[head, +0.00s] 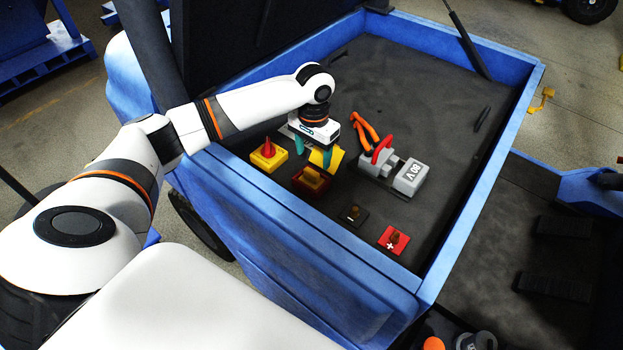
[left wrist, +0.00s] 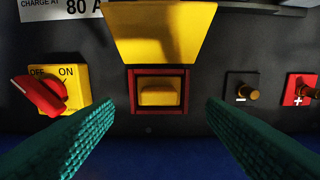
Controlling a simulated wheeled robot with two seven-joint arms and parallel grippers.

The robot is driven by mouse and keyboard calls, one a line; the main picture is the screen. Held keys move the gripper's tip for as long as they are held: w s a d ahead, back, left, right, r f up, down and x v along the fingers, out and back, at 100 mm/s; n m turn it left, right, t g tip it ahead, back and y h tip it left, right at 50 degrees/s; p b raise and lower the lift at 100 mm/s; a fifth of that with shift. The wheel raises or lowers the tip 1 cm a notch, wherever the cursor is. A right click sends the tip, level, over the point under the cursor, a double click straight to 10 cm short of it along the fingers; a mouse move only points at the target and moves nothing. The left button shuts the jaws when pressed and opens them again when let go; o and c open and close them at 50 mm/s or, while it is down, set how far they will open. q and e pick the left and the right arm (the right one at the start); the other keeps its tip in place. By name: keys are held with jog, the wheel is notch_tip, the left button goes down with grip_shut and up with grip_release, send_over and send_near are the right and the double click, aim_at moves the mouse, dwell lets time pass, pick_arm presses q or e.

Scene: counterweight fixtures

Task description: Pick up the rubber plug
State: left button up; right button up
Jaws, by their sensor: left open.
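A yellow block, which looks like the rubber plug (head: 313,178), sits in a dark red square frame (head: 296,184). In the left wrist view the plug (left wrist: 158,91) is in the middle, inside its red frame (left wrist: 133,106), with a raised yellow flap (left wrist: 158,28) behind it. My left gripper (head: 313,154) points down, close by the plug. Its two green fingers (left wrist: 158,106) are open, one on each side of the plug and apart from it, with nothing between them held. My right gripper is not in view.
A yellow switch with a red knob (head: 268,153) stands left of the plug. Black (head: 351,215) and red (head: 394,240) terminals lie to its right. A blue wall (head: 300,232) edges the dark bay.

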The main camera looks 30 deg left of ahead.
aim_at(312, 171)
pick_arm(q)
jog(key=f, duration=0.1)
jog(key=f+p, duration=0.1)
jog(key=f, duration=0.2)
jog(key=shift+s+a+f, duration=0.1)
jog(key=shift+s+f, duration=0.1)
jog(key=shift+s, duration=0.1)
jog(key=shift+f, duration=0.5)
jog(key=c, duration=0.8)
